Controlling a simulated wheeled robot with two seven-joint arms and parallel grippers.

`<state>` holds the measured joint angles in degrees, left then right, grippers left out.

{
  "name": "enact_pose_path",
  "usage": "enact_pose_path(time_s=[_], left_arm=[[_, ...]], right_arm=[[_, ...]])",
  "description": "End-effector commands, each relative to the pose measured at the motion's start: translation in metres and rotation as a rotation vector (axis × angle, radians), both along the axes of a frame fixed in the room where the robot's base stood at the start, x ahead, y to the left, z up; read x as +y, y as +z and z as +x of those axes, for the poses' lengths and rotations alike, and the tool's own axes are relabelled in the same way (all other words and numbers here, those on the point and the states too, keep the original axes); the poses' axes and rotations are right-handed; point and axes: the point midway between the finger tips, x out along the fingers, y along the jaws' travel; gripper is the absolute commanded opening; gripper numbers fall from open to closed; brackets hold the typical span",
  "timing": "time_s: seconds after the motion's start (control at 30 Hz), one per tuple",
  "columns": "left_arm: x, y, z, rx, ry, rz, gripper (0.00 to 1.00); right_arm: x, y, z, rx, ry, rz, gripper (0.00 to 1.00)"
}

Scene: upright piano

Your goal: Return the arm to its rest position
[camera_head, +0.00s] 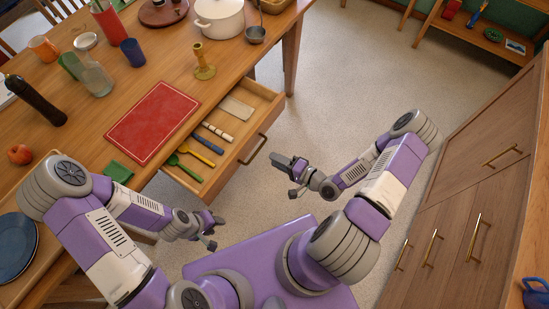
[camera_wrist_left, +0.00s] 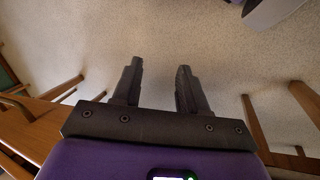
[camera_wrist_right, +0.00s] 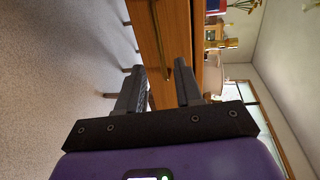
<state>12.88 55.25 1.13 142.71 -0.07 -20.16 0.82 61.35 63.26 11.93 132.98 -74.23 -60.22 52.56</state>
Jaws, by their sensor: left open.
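My left arm (camera_head: 130,215) comes in from the left beside the table. Its gripper (camera_head: 212,229) hangs over the floor in front of the open drawer. In the left wrist view its two dark fingers (camera_wrist_left: 157,88) stand apart with only floor between them. My right arm (camera_head: 375,185) comes in from the right. Its gripper (camera_head: 285,172) is over the bare floor, right of the drawer, pointing toward the table. In the right wrist view its fingers (camera_wrist_right: 160,88) stand apart with nothing held. Neither gripper touches anything that I can see.
The wooden table (camera_head: 240,58) has an open drawer (camera_head: 262,103) with cutlery, including a green spoon (camera_head: 184,168). Wooden cabinets (camera_head: 485,195) line the right. The floor between (camera_head: 345,90) is clear.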

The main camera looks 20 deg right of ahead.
Motion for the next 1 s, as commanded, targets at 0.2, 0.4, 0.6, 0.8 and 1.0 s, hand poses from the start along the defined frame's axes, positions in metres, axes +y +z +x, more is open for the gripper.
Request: enact_pose_path(time_s=[0.2,0.4,0.6,0.8,1.0], left_arm=[[0.000,0.000,0.000,0.000,0.000,0.000,0.43],[0.000,0.000,0.000,0.000,0.000,0.000,0.43],[0.000,0.002,0.000,0.000,0.000,0.000,0.43],[0.000,0.007,0.000,0.000,0.000,0.000,0.43],[0.000,0.012,0.000,0.000,0.000,0.000,0.43]], right_arm=[[0.000,0.000,0.000,0.000,0.000,0.000,0.35],[0.001,0.000,0.000,0.000,0.001,-0.001,0.35],[0.019,-0.014,0.002,0.081,0.063,-0.123,0.35],[0.055,-0.046,-0.020,0.289,0.268,-0.433,0.35],[0.076,-0.057,-0.065,0.481,0.515,-0.689,0.35]])
